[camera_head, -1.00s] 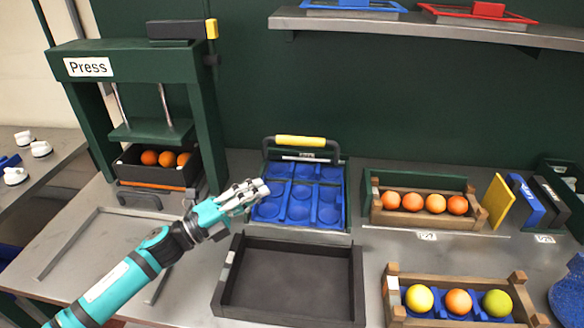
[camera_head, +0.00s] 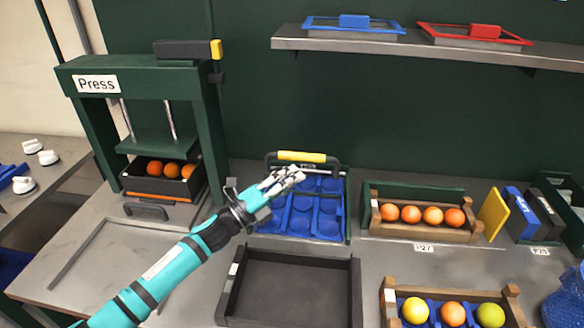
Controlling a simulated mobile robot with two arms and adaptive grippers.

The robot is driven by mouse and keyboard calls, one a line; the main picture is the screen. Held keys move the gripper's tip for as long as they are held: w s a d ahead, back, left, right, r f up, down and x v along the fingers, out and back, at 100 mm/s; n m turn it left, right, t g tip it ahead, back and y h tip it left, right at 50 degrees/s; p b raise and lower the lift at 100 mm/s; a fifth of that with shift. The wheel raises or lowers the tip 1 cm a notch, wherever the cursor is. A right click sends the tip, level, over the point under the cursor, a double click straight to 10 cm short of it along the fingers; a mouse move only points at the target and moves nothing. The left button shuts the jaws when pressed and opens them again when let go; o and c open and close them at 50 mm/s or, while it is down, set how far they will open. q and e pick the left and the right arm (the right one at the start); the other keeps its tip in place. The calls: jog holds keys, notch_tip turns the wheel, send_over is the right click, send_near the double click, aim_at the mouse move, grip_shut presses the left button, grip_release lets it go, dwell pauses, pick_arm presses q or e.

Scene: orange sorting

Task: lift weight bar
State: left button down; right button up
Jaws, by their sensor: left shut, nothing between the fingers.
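A dark bar with a yellow grip (camera_head: 301,157) stands at the back of the blue tray with round hollows (camera_head: 326,207). My left gripper (camera_head: 288,178) is shut and empty. It appears over the tray's upper left part, just below and in front of the yellow grip. It covers some of the tray's hollows and part of the bar's lower frame. I cannot tell whether it touches the bar. My right gripper is out of view.
The green press (camera_head: 135,65) holds a dark box of oranges (camera_head: 188,185) at left. An empty black tray (camera_head: 240,295) lies in front. Fruit crates (camera_head: 425,234) stand at right. A metal shelf (camera_head: 430,48) hangs above. The green wall is close behind.

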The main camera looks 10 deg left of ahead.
pick_arm(q)
jog(key=shift+w+r, duration=0.15)
jog(key=shift+w, duration=0.4)
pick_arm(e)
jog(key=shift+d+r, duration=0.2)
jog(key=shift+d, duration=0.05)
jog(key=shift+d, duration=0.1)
pick_arm(q)
jog(key=shift+r, duration=0.1)
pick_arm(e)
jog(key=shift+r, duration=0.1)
